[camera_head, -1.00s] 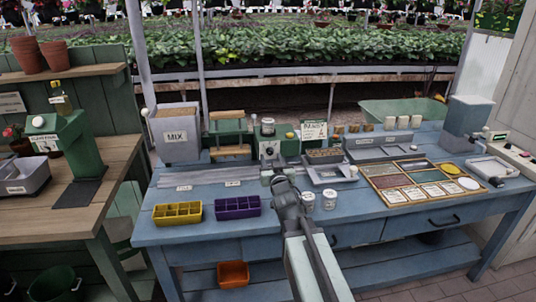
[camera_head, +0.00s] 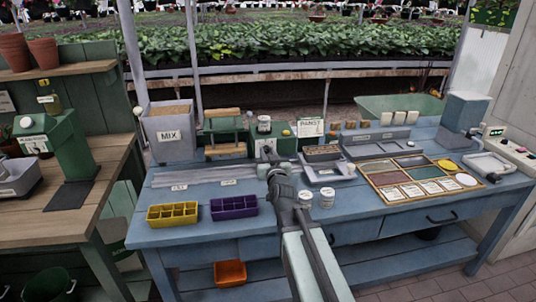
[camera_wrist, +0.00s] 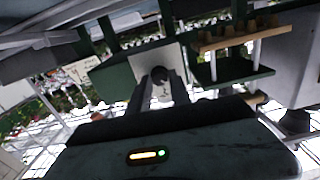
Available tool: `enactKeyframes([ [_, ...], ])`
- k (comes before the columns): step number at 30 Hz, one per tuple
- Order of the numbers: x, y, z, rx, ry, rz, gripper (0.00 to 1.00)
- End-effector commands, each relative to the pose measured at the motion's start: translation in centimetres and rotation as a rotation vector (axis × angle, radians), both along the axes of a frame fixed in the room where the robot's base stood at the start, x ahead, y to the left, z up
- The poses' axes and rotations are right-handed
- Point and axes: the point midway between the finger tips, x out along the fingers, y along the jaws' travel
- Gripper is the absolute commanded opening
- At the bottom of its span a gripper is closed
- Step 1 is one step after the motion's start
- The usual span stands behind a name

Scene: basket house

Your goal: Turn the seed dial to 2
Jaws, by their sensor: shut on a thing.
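The seed dial shows in the wrist view as a small dark round knob (camera_wrist: 160,73) on a pale plate (camera_wrist: 146,60) fixed to a dark green housing. My gripper (camera_wrist: 159,86) has its two fingers at either side of the knob and is shut on it. In the head view my gripper (camera_head: 271,160) reaches the front of the green seeder (camera_head: 285,146), which has a jar (camera_head: 264,124) on top. My gripper covers most of the dial plate there. I cannot read the dial's numbers or its pointer.
A grey MIX bin (camera_head: 170,138) and a wooden-topped stand (camera_head: 224,130) are left of the seeder. Yellow (camera_head: 172,214) and purple (camera_head: 234,207) trays sit at the front.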

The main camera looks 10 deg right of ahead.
Motion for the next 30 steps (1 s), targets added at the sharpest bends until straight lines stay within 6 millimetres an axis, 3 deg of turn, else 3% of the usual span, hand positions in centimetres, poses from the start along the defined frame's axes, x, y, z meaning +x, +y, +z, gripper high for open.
enactKeyframes([
  [21, -0.01, -0.11, 0.03, 0.539, -0.004, -0.003, 0.00],
  [30, -0.01, -0.10, 0.02, 0.690, -0.003, -0.003, 0.00],
])
